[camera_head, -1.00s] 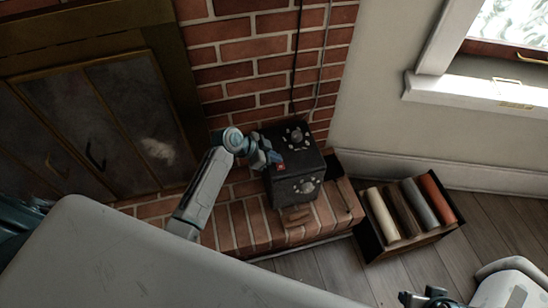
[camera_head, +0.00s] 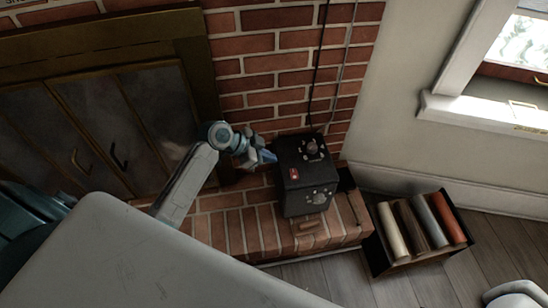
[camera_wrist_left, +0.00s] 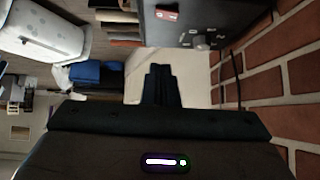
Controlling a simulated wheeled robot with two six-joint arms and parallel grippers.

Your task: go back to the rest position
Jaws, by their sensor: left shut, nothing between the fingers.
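My left gripper (camera_head: 266,157) is shut and empty, beside the upper left edge of a black box with knobs (camera_head: 305,172) on the brick hearth. A small gap seems to separate its tips from the box. In the left wrist view the closed dark fingers (camera_wrist_left: 160,75) are at the centre, and the box (camera_wrist_left: 225,17) with its red patch is at the top. My right gripper is out of view; only a pale part of that arm shows at the lower right of the head view.
The brick hearth (camera_head: 235,232) runs under the box, with a small brown piece (camera_head: 308,225) in front. A dark crate (camera_head: 385,262) of several coloured rolls stands on the floor to the right. The fireplace doors (camera_head: 95,140) are at left. Cables hang on the brick wall.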

